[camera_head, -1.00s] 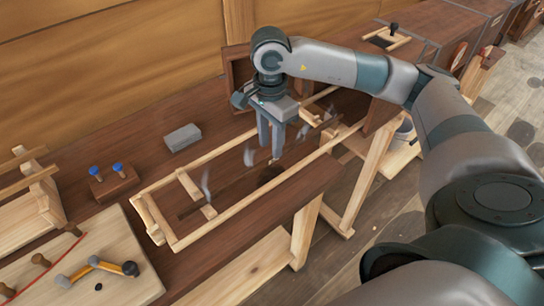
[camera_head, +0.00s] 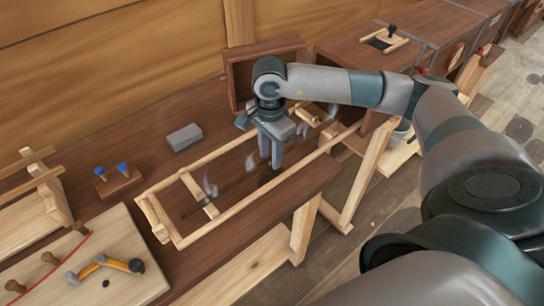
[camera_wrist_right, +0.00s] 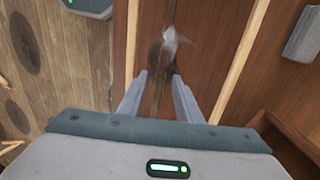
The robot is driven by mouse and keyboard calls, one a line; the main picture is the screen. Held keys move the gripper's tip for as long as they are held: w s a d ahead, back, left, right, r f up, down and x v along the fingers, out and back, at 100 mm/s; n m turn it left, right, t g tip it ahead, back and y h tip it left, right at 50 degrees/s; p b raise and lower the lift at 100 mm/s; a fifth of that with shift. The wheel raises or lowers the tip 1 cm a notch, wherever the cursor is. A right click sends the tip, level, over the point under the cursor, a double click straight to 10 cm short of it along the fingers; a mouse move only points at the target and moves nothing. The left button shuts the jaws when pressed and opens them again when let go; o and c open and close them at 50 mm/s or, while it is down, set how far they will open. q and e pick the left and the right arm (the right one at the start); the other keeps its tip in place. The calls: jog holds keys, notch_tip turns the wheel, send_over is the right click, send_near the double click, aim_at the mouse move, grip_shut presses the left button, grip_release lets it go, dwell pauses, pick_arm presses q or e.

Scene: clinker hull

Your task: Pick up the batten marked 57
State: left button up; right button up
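My right gripper (camera_head: 270,162) points down over the long wooden frame (camera_head: 232,207) on the bench. Its two fingers also show in the right wrist view (camera_wrist_right: 159,76), apart, with a clear gap between them. Below them is dark brown wood with a dark round patch (camera_wrist_right: 155,55) and a thin dark line. I cannot tell whether that line is a batten or a gap. No number 57 is legible in either view, so I cannot single out the batten. My left gripper is not in view.
Pale wisps (camera_head: 210,188) rise inside the frame. A grey block (camera_head: 184,137), a wooden stand with blue-topped pegs (camera_head: 113,181) and a pale board (camera_head: 62,262) lie to the left. An open brown box (camera_head: 291,51) stands behind the gripper.

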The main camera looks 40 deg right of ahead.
aim_at(270, 157)
jog(key=shift+c, duration=0.7)
grip_shut()
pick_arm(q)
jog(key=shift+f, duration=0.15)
pick_arm(e)
jog(key=shift+r, duration=0.2)
